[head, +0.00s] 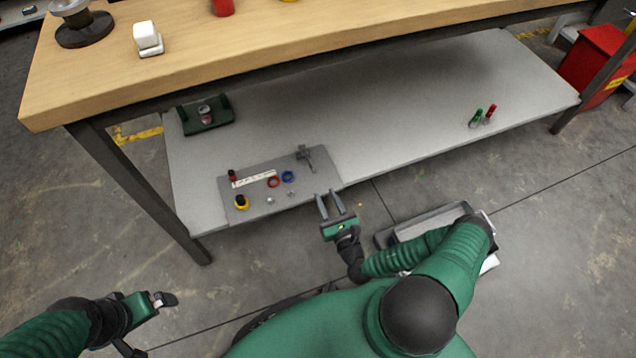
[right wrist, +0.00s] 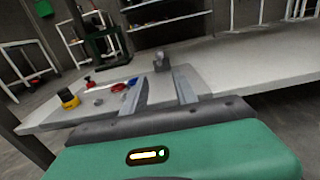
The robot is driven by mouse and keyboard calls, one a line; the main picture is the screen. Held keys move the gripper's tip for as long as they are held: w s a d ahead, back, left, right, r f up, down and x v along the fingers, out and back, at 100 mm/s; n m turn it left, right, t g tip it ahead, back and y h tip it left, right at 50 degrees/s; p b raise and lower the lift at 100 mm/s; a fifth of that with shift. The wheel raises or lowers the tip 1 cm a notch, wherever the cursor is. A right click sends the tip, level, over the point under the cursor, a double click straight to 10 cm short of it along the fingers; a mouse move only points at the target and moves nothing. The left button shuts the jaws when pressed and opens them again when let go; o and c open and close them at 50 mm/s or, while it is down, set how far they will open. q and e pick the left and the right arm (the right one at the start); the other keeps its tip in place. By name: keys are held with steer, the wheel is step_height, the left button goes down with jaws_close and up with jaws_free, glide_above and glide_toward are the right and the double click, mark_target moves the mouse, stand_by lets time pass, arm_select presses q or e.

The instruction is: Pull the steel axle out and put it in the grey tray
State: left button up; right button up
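A small grey steel fixture (head: 305,155) stands at the back right of a grey mat (head: 240,210) on the lower shelf; it also shows in the right wrist view (right wrist: 163,60), beyond the fingers. I cannot make out the axle separately from it. My right gripper (head: 329,196) is open and empty just off the shelf's front edge, apart from the fixture; its two fingers show in the right wrist view (right wrist: 162,92). A grey tray (head: 385,238) sits at the right, partly hidden by my right arm. My left gripper (head: 148,325) is open and empty at the lower left.
On the mat are a red ring (head: 273,182), a blue ring (head: 288,176), a white strip (head: 255,179), a yellow-black piece (head: 241,202) and small metal parts. A dark green holder (head: 205,115) stands behind. The wooden tabletop (head: 300,35) overhangs the shelf (head: 400,110), whose middle is clear.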

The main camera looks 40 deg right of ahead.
steer(key=b+x, duration=0.3)
steer(key=x, duration=0.4)
steer(key=b+x, duration=0.4)
steer(key=x, duration=0.3)
steer(key=shift+a+f, duration=0.1)
steer(key=shift+f, duration=0.1)
steer(key=shift+w+r, duration=0.1)
steer(key=shift+w, duration=0.15)
steer(key=shift+r, duration=0.1)
steer(key=shift+c, duration=0.3)
jaws_close()
steer(key=c, duration=0.5)
jaws_free()
jaws_close()
steer(key=shift+s+p, duration=0.45)
steer(key=shift+s, duration=0.05)
